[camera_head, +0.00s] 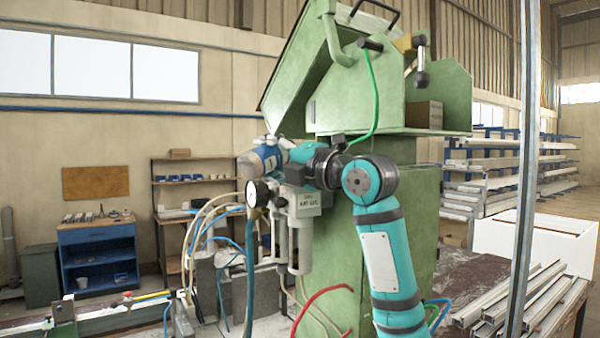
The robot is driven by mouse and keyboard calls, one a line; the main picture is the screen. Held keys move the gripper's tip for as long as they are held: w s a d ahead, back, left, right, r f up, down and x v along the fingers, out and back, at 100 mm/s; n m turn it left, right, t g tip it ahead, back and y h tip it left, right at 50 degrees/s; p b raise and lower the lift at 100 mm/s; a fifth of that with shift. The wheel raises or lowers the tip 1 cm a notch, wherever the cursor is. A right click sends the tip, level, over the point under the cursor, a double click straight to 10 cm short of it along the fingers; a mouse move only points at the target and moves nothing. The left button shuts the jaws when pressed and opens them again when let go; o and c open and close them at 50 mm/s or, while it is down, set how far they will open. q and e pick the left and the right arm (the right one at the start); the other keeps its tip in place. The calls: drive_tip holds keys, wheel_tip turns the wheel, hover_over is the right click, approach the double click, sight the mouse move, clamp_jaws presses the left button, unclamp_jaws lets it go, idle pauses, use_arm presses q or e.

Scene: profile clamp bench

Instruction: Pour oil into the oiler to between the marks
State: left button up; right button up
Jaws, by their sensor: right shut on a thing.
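My right arm reaches up from the lower right, and its gripper (284,155) is shut on a bottle (266,158) with a blue and white label. The bottle lies almost level, its left end slightly lower. It is above the air service unit (309,206), which has a round gauge (257,194) and grey upright bowls (301,246) on the green machine's side. I cannot tell which bowl is the oiler. Its marks, its oil level and its filling opening cannot be made out. No oil stream shows. My left gripper is not in view.
The green machine (405,220) stands right behind my right arm. Hoses (251,270) hang close below the gauge. A metal post (524,180) stands to the right, beside stacked profiles (545,300). A blue cabinet (97,255) and shelves are farther back at left.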

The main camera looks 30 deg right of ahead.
drive_tip(key=shift+d+n, duration=0.1)
drive_tip(key=shift+n, duration=0.4)
drive_tip(key=shift+r, duration=0.1)
drive_tip(key=shift+w+n, duration=0.1)
drive_tip(key=shift+n, duration=0.2)
drive_tip(key=n, duration=0.1)
drive_tip(key=d+n, duration=0.1)
drive_tip(key=r+n, duration=0.1)
drive_tip(key=n, duration=0.1)
drive_tip(key=shift+w+d+g+y, duration=0.2)
drive_tip(key=shift+d+g+y, duration=0.1)
drive_tip(key=shift+g+y, duration=0.1)
drive_tip(key=shift+d+f+n, duration=0.1)
drive_tip(key=shift+f+n, duration=0.3)
drive_tip(key=shift+n, duration=0.3)
drive_tip(key=shift+f+n, duration=0.3)
drive_tip(key=shift+n, duration=0.4)
drive_tip(key=n, duration=0.1)
drive_tip(key=a+f+n, duration=0.1)
drive_tip(key=n, duration=0.1)
drive_tip(key=n+g, duration=0.1)
drive_tip(key=n, duration=0.1)
drive_tip(key=shift+s+a+f, duration=0.15)
drive_tip(key=shift+a+f, duration=0.1)
drive_tip(key=shift+a+r+n, duration=0.15)
drive_tip(key=shift+r+n, duration=0.5)
drive_tip(key=shift+n, duration=0.25)
